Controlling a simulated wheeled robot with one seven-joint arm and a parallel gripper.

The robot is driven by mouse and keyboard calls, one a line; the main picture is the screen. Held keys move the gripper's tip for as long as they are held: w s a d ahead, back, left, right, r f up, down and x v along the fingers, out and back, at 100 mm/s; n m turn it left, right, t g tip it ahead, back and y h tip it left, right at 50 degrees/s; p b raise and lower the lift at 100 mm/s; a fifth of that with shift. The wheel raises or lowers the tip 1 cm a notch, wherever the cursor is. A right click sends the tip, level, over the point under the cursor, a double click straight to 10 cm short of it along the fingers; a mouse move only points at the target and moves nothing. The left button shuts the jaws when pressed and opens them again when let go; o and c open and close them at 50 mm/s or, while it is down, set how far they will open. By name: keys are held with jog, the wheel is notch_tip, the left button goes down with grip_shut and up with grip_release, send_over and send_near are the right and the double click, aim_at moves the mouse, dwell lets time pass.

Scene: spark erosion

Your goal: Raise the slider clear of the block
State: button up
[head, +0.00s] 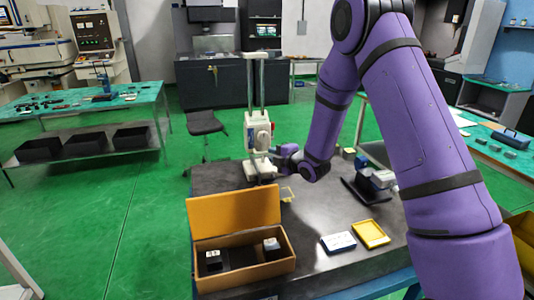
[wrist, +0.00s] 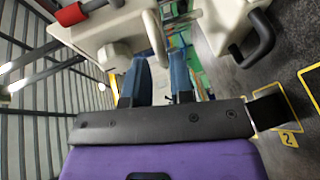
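The slider (head: 257,132) is a white body with a red part, on two upright metal columns on the dark table. In the wrist view it appears to be the large pale body (wrist: 105,30) at upper left, with a rounded knob and a pale lever (wrist: 153,38). A lower pale part, likely the block (head: 260,166), stands below the slider; in the wrist view a pale body (wrist: 228,22) with a black handle lies at right. My gripper (wrist: 163,72) has its blue-grey fingers apart beside the slider, near the lever's end. I cannot tell whether they touch it.
An open orange-brown box (head: 244,272) with small items stands at the table's front left. A white tray (head: 338,242), a yellow tray (head: 371,234) and a dark device (head: 368,186) lie to the right. The table middle is mostly bare.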

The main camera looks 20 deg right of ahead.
jog(key=shift+x, duration=2.1)
